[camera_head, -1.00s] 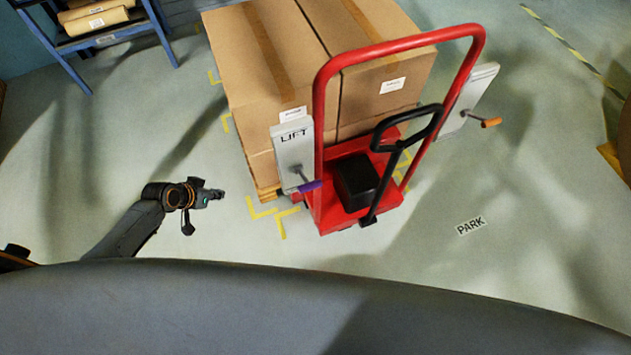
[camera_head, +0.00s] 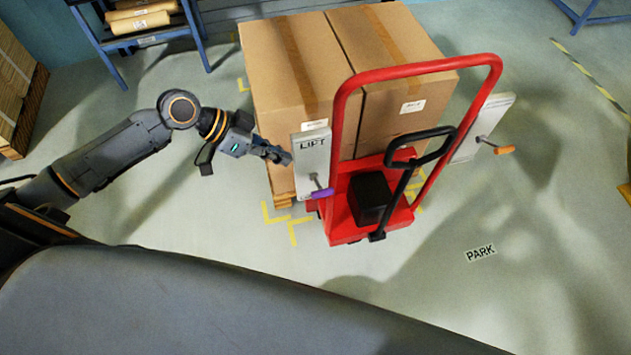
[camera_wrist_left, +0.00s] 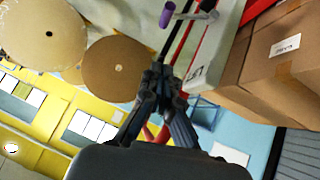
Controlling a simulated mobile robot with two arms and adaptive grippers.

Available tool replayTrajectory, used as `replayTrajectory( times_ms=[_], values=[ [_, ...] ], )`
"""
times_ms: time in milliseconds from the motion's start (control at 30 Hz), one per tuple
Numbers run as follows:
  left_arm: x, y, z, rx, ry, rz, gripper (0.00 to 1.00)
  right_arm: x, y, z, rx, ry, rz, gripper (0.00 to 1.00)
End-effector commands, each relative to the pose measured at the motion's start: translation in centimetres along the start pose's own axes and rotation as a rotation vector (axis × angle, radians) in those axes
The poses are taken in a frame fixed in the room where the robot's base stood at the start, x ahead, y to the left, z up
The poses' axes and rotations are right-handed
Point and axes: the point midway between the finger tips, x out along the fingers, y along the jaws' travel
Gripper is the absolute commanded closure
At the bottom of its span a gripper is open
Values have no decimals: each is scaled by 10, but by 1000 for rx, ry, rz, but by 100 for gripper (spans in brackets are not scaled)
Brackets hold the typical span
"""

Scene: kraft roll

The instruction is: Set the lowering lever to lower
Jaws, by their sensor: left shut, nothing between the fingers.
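A red pallet truck (camera_head: 343,232) with a tall red hoop frame stands in front of a loaded pallet. A grey plate marked LIFT (camera_head: 312,160) is on its left side, with a purple-gripped lever (camera_head: 322,193) pointing down and right. A second grey plate (camera_head: 482,128) on the right carries an orange-gripped lever (camera_head: 504,149); its lettering does not show. My left gripper (camera_head: 288,158) is shut and empty, just left of the LIFT plate. The left wrist view shows its fingers (camera_wrist_left: 163,80) together, with the purple grip (camera_wrist_left: 167,14) beyond them. My right gripper is out of view.
Large cardboard boxes (camera_head: 410,70) sit on the pallet behind the truck. A black tow handle (camera_head: 420,150) rises before the frame. A blue rack (camera_head: 150,38) with rolls stands at back left. The floor around the PARK marking (camera_head: 481,253) is clear.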

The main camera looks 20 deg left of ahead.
Motion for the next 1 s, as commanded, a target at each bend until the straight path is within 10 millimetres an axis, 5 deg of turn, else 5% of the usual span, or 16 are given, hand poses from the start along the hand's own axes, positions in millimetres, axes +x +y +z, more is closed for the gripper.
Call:
replayTrajectory(
  times_ms=[167, 600, 1000],
  values=[
    [17, 0, -2, -3, 4, 1, 100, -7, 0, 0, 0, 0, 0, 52],
    [104, 1, 3, -6, -1, 1, 100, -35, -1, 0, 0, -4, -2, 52],
    [128, 0, 28, -2, 1, -1, 100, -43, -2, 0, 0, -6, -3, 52]
  ],
)
